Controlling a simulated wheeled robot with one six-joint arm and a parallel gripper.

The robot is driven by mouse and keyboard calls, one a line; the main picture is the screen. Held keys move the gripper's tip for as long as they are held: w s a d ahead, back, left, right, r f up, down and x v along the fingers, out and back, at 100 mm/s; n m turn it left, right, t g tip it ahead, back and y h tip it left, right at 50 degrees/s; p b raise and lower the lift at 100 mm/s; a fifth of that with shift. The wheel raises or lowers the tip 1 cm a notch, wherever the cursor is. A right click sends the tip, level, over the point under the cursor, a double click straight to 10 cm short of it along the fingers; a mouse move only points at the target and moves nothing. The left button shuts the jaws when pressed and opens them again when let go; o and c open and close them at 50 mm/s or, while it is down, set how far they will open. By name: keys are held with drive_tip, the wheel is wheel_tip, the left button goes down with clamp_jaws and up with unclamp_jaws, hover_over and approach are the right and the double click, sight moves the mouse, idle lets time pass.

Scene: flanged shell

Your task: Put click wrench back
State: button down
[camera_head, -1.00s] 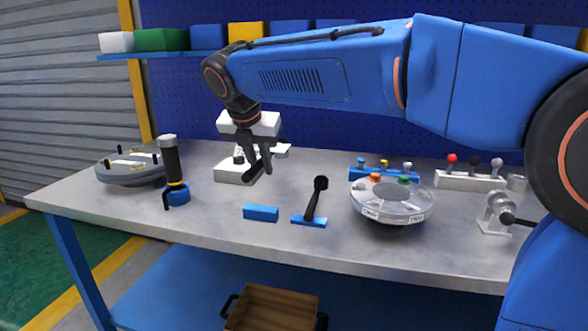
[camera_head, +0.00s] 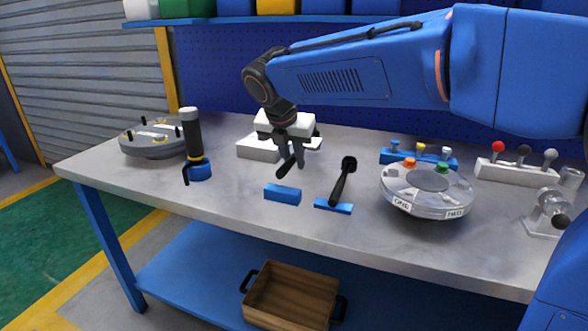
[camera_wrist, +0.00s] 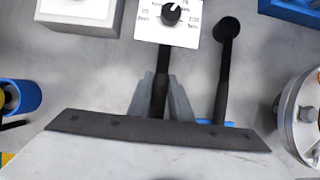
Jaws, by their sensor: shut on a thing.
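My gripper (camera_head: 293,158) is shut on a black rod-like tool (camera_head: 287,166), which seems to be the click wrench. The tool is tilted and is held above the bench, behind a blue block (camera_head: 283,194). In the wrist view the black shaft (camera_wrist: 161,82) runs up from between my fingers (camera_wrist: 162,108); its far end meets the edge of a white dial panel in the picture, and I cannot tell if they touch. A second black tool with a round head (camera_head: 343,180) leans upright on another blue base (camera_head: 333,206), right of my gripper.
The white dial panel (camera_wrist: 183,38) lies close ahead. A black upright tool (camera_head: 193,135) stands in a blue holder. The bench front (camera_head: 230,200) is mostly clear. A wooden crate (camera_head: 290,297) sits below.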

drive_tip(key=shift+f, duration=1.55)
drive_tip(key=c, duration=1.6)
unclamp_jaws()
drive_tip(key=v, duration=1.2)
drive_tip(key=shift+s, duration=0.1)
